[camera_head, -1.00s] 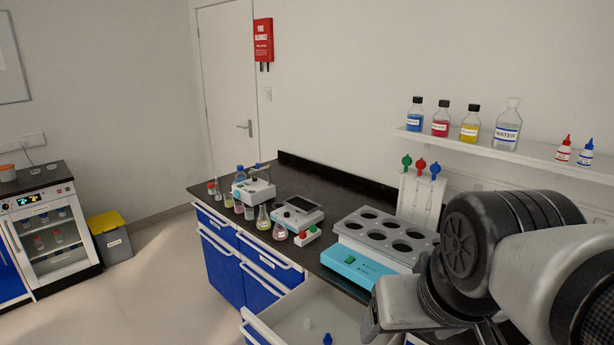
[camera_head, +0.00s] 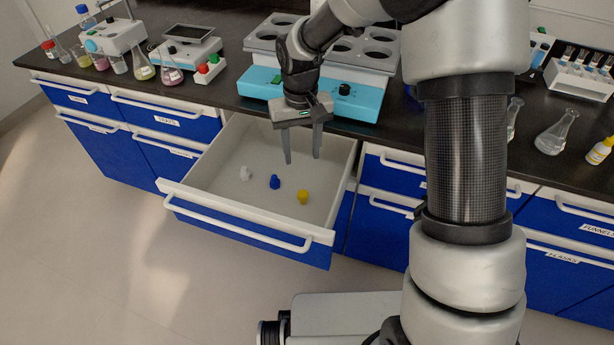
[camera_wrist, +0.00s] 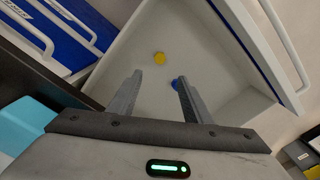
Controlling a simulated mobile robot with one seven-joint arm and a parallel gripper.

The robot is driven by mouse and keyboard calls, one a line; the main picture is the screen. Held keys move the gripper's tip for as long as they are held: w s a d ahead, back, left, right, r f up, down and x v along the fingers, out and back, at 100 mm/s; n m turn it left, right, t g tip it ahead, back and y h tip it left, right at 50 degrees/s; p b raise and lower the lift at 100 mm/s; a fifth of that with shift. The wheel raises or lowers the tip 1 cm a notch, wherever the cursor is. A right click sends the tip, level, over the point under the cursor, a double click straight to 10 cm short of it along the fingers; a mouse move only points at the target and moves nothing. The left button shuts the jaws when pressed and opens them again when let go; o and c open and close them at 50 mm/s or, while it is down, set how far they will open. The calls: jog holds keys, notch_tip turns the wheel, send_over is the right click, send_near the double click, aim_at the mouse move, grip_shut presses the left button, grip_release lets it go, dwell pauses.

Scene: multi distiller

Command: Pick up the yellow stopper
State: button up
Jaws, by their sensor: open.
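The yellow stopper (camera_head: 303,197) stands on the floor of the open drawer (camera_head: 215,175), toward its right side. It also shows in the wrist view (camera_wrist: 159,58), beyond my fingertips and between their lines. A blue stopper (camera_head: 274,182) is to its left, partly covered by a finger in the wrist view (camera_wrist: 176,84). A white stopper (camera_head: 246,173) is farther left in the drawer. My gripper (camera_head: 302,160) is open and empty, pointing down above the drawer, behind the blue and yellow stoppers in the head view. It touches no stopper that I can see.
A turquoise-fronted heating block (camera_head: 345,95) with round wells stands on the dark counter behind my gripper. The drawer's front panel and white handle (camera_head: 240,228) stick out into the aisle. Flasks (camera_head: 556,132) and a tube rack (camera_head: 580,80) stand at the right.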

jog(key=b, duration=0.3)
send_over(303, 193)
notch_tip(303, 193, down, 11)
jog(key=shift+s+a+f, duration=0.1)
jog(key=shift+s, duration=0.05)
notch_tip(303, 193, down, 6)
jog(key=shift+f+b, duration=0.25)
jog(key=shift+b, duration=0.5)
jog(key=c, duration=1.1)
